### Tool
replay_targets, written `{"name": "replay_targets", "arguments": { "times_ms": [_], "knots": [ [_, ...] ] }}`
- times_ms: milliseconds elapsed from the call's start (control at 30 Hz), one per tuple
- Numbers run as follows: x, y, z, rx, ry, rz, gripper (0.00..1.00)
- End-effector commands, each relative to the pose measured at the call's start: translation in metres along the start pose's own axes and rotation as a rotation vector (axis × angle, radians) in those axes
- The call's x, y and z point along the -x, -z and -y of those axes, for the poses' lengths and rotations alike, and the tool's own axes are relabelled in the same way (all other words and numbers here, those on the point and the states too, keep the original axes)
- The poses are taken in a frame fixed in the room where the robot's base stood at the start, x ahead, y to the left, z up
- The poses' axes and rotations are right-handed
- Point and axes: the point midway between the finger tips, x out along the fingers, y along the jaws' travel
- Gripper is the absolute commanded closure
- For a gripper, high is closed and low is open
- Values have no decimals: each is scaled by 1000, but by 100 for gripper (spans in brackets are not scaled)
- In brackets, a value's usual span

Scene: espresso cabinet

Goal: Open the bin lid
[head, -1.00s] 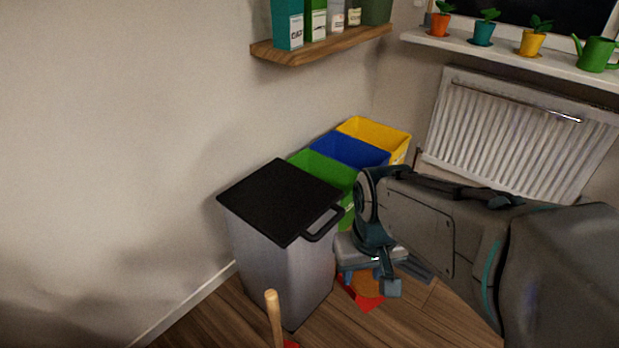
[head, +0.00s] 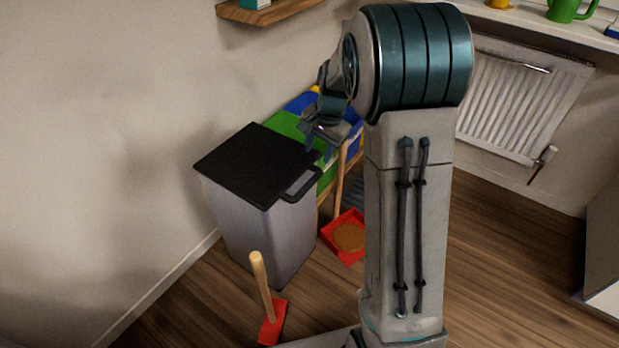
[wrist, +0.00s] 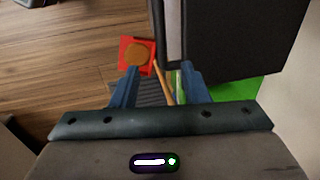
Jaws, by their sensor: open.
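The bin (head: 262,235) has a grey body and a flat black lid (head: 250,165), which is shut. A black loop handle (head: 303,187) sticks out from the lid's right edge. In the wrist view the lid (wrist: 240,35) is at upper right, with the handle (wrist: 172,66) ahead of my fingers. My gripper (head: 322,148) is open and empty, beyond the handle near the lid's far right corner, and appears slightly above it. In the wrist view my gripper's (wrist: 160,78) two blue fingers are spread apart, with no visible contact with the handle.
Green (head: 287,124) and blue (head: 300,103) crates stand behind the bin. A red dustpan (head: 328,232) holding a brown round patch lies right of it. A red-based, wooden-handled tool (head: 268,322) stands in front. A radiator (head: 510,105) hangs at right.

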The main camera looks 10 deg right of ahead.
Motion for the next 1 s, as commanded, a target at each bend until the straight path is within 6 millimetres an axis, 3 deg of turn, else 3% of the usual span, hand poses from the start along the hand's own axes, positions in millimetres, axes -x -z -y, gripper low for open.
{"name": "replay_targets", "arguments": {
  "times_ms": [167,700,1000],
  "knots": [
    [-16,2,0,-9,-1,3,59],
    [-121,1,0,-7,-1,2,59],
    [-139,1,1,-6,0,0,59]
  ]
}}
